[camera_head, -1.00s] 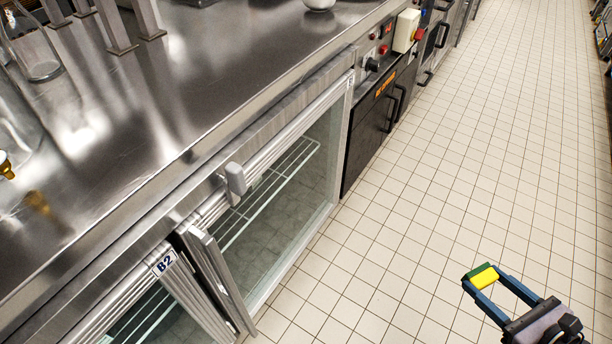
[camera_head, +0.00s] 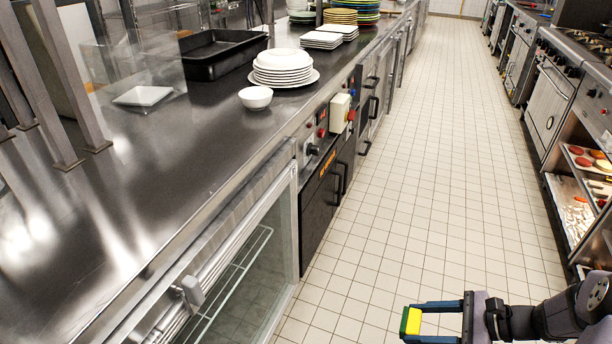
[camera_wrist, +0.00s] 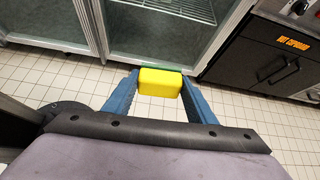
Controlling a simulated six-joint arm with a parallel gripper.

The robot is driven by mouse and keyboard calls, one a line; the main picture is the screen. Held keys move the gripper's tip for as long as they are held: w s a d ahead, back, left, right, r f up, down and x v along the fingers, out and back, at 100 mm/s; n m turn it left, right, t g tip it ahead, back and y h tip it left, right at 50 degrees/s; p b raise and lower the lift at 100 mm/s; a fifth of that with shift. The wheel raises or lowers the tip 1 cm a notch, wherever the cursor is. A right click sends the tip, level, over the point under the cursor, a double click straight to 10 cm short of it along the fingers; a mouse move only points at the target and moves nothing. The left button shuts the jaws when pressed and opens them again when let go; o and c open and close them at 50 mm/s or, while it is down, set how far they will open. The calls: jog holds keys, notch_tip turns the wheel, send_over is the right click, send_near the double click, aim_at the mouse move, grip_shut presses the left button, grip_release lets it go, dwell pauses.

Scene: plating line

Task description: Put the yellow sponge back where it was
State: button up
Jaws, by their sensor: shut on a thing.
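The yellow sponge (camera_head: 411,322) has a green layer on one face. My gripper (camera_head: 413,321) is shut on it, with the sponge between the tips of its two blue fingers. They are over the tiled floor at the bottom right of the head view. In the wrist view the sponge (camera_wrist: 160,83) sits between the fingertips, yellow side toward the camera, with a thin green edge along its far side. The gripper is apart from the counter and the fridge.
A steel counter (camera_head: 150,200) runs along the left, with a white bowl (camera_head: 256,98), a stack of white plates (camera_head: 283,68) and a black tray (camera_head: 212,52). A glass-door fridge (camera_head: 245,285) is below it. Shelves (camera_head: 575,215) and ovens line the right. The tiled aisle is free.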

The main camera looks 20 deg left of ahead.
jog(key=s+a+r+n+t+h+p, duration=0.1)
jog(key=a+r+n+h+p, duration=0.2)
jog(key=a+r+n+p, duration=0.85)
jog(key=a+r+n+h+p, duration=0.35)
jog(key=a+r+n, duration=0.4)
jog(key=a, duration=0.95)
jog(key=s+a+r+n+t+h+p, duration=0.1)
jog(key=a+r+n+h+p, duration=0.2)
jog(key=a+r+n+p, duration=0.9)
jog(key=s+a+r+y+p, duration=0.1)
jog(key=s+a+r, duration=0.35)
jog(key=a, duration=0.25)
jog(key=s+a+r+y+p, duration=0.1)
jog(key=s+a+r, duration=0.2)
jog(key=s+a, duration=0.35)
jog(key=shift+g, duration=0.4)
jog(key=shift+w+a+f+p, duration=0.15)
jog(key=shift+f+p, duration=0.25)
jog(key=shift+f, duration=1.35)
jog(key=shift+w+a+f+p, duration=0.1)
jog(key=shift+f+p, duration=0.35)
jog(key=shift+f, duration=1.25)
jog(key=shift+w+a+f+p, duration=0.15)
jog(key=shift+f+p, duration=0.25)
jog(key=shift+f, duration=1.35)
jog(key=shift+f, duration=0.2)
jog(key=o, duration=1)
jog(key=shift+c, duration=0.2)
jog(key=shift+r, duration=0.1)
